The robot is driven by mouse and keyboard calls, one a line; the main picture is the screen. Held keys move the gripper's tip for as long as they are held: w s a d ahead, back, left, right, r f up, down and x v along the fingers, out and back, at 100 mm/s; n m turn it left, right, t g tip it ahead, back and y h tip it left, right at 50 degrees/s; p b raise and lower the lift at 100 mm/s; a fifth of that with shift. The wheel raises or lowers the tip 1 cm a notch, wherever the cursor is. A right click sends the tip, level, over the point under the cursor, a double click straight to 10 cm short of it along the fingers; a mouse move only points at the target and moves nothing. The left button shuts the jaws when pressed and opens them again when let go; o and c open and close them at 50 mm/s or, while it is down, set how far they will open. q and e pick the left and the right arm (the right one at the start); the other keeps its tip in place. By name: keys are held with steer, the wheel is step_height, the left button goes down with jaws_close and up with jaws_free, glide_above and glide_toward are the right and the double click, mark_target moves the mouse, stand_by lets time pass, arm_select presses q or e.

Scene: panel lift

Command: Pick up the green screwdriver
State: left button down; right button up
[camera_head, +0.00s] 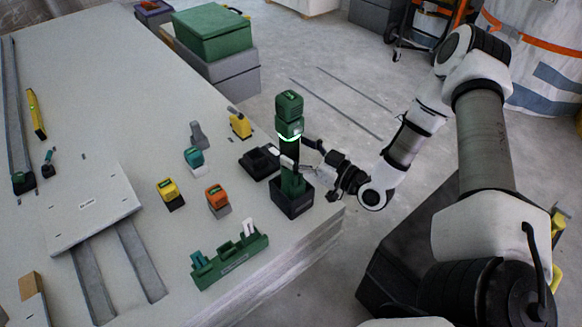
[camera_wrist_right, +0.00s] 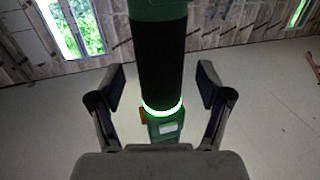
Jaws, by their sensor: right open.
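The green screwdriver (camera_head: 289,106) is a thick upright tool with a green body and a glowing ring, standing in a square black holder (camera_head: 292,198) at the table's right edge. My right gripper (camera_head: 304,157) comes in from the right, level with the tool's middle. In the right wrist view the tool's dark barrel (camera_wrist_right: 158,65) rises between the two open fingers (camera_wrist_right: 160,80), with gaps on both sides. The fingers do not press on it. My left gripper is not in view.
A black charger-like block (camera_head: 260,162) sits just left of the holder. Yellow (camera_head: 168,190) and orange (camera_head: 216,197) blocks and a green rack (camera_head: 230,259) stand nearby. A white panel (camera_head: 92,207) lies at left. Green and grey boxes (camera_head: 212,32) stand behind the table.

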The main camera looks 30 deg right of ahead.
steer(key=shift+x, duration=0.85)
steer(key=shift+w+a+f, duration=0.15)
steer(key=shift+w+a, duration=0.05)
steer(key=shift+w, duration=0.15)
jaws_close()
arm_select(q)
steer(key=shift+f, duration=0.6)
arm_select(e)
steer(key=shift+r, duration=0.2)
